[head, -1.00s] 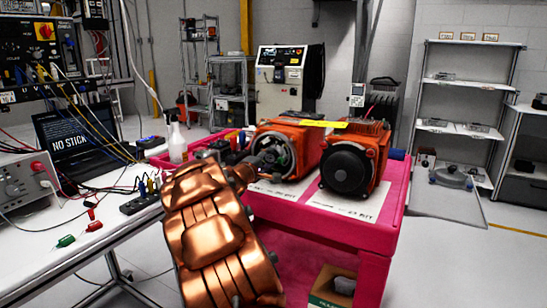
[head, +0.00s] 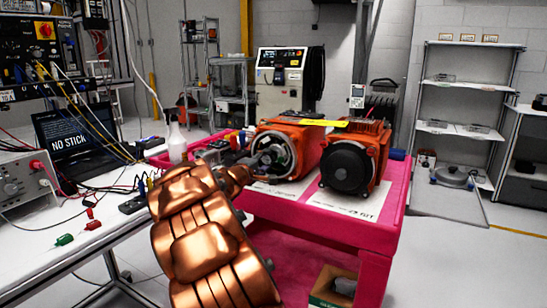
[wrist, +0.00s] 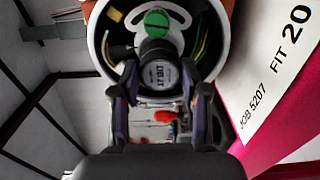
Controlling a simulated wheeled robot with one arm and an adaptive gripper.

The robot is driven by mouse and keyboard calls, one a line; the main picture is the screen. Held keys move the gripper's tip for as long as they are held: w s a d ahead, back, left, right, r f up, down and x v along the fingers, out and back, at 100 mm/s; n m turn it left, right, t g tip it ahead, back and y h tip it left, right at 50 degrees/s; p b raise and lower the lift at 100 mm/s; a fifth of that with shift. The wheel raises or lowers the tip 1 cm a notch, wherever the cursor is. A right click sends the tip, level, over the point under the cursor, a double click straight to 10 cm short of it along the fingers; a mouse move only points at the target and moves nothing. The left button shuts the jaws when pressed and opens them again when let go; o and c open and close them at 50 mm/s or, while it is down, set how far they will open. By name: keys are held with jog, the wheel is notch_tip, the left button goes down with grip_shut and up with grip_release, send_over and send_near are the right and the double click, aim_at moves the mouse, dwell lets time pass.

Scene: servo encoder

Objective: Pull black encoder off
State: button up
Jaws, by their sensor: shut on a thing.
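A small black encoder with a "17 BIT" label (wrist: 158,74) is at the open end of the left orange motor (head: 303,145). My gripper (wrist: 160,84) is shut on the encoder, one finger on each side. A green round part (wrist: 157,22) shows just above the encoder inside the motor's round housing, with coloured wires beside it. I cannot tell whether the encoder still touches its seat. In the head view my gripper (head: 262,162) is at the motor's open end, and my copper-coloured arm hides part of it.
A second orange motor (head: 347,165) with a black round cover stands close on the right. Both motors stand on a pink cart (head: 380,232) with printed sheets. A spray bottle (head: 177,143) stands behind. A white bench (head: 100,235) with wires and instruments is at left.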

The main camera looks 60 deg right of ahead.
jog(key=shift+a, duration=0.25)
jog(key=a+b, duration=0.3)
jog(key=a, duration=0.3)
dwell(0.6)
jog(key=shift+s+r, duration=0.1)
